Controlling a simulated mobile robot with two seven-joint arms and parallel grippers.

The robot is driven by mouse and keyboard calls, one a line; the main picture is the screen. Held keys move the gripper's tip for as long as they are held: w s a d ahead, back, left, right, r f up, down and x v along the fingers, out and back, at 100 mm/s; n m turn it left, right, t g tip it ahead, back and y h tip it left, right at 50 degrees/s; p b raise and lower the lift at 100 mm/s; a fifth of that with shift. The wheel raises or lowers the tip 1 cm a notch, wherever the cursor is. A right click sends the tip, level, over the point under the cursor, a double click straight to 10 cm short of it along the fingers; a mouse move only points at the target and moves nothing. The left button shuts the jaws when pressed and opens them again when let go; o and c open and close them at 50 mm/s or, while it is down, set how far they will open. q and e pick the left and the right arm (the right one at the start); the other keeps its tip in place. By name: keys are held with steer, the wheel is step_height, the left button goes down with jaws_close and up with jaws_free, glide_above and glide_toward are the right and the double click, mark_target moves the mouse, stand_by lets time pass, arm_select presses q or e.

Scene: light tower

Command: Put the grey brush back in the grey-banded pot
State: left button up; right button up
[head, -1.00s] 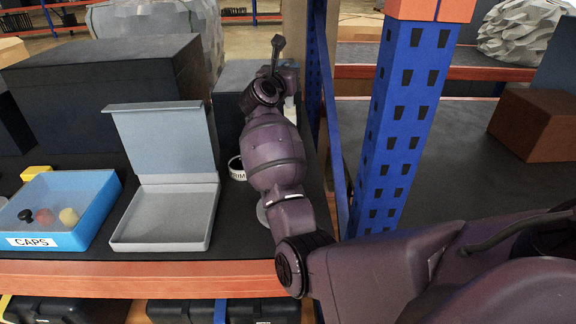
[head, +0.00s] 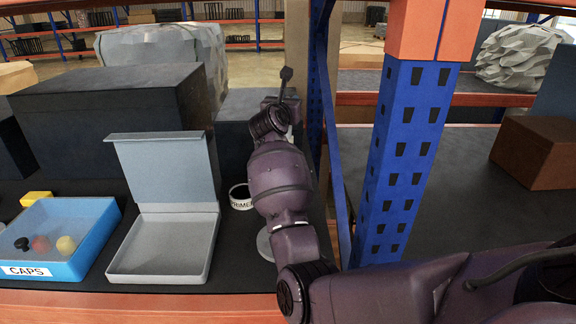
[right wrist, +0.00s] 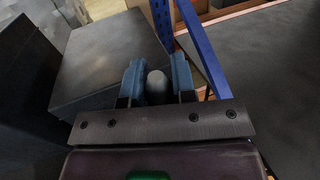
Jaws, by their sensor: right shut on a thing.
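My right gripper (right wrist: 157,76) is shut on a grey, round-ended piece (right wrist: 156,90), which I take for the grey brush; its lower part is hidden. In the head view my right arm reaches over the shelf towards the back, and its fingertips cannot be made out. A white-banded pot (head: 240,197) with dark lettering stands on the shelf left of the arm. A grey round thing (head: 265,245) shows partly from under the arm; I cannot tell if it is a pot or a lid. No grey-banded pot can be clearly made out. My left gripper is not in view.
An open grey box (head: 160,257) and a blue CAPS tray (head: 90,243) stand on the shelf to the left. A large dark box (head: 100,115) and a smaller dark box (head: 238,105) stand behind. A blue upright (head: 400,160) rises right of my arm.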

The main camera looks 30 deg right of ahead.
step_height(320, 180, down, 10)
steer(key=shift+f, duration=0.25)
step_height(320, 180, down, 5)
stand_by(0.3)
steer(key=shift+f, duration=0.15)
steer(key=o, duration=0.9)
